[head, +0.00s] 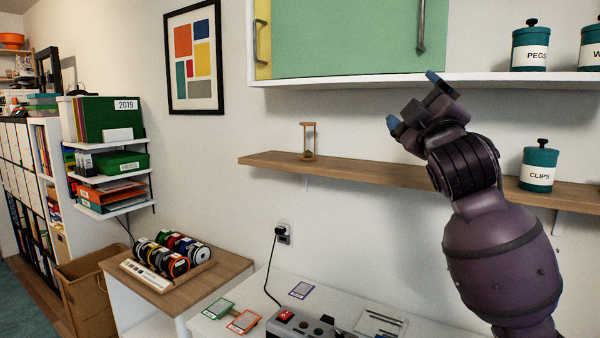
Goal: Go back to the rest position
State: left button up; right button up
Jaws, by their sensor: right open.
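My right gripper (414,102) is raised in front of the wall, between the white upper shelf and the wooden shelf. Its blue-tipped fingers are apart, with nothing between them. My purple right arm comes up from the lower right and covers part of the wooden shelf. My left gripper does not show.
The wooden shelf (350,172) bears an hourglass (308,142) and a CLIPS canister (538,170). A green cabinet (345,40) and a PEGS canister (531,50) are above. Spools (172,255) stand on a side table. A grey device (300,325) is on the white desk.

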jog(key=s+d+f+m+g, duration=0.1)
jog(key=s+f+m+g, duration=0.15)
jog(key=f, duration=1.05)
jog(key=s+d+f+m+g+y, duration=0.1)
jog(key=f+m, duration=0.2)
jog(key=f, duration=1.1)
jog(key=s+d+f+m+g, duration=0.1)
jog(key=f+m+g, duration=0.15)
jog(key=f, duration=1.05)
jog(key=s+d+f+m+g+h, duration=0.1)
jog(key=s+d+f+m+g, duration=0.1)
jog(key=s+f, duration=1.1)
jog(key=s+d+f+m+g+h, duration=0.1)
jog(key=s+d+f+m+g, duration=0.1)
jog(key=s+f, duration=1.1)
notch_tip(320, 180, down, 2)
jog(key=shift+s+d+f+g+h, duration=0.3)
jog(key=shift+d+g+h, duration=0.15)
jog(key=shift+g, duration=0.55)
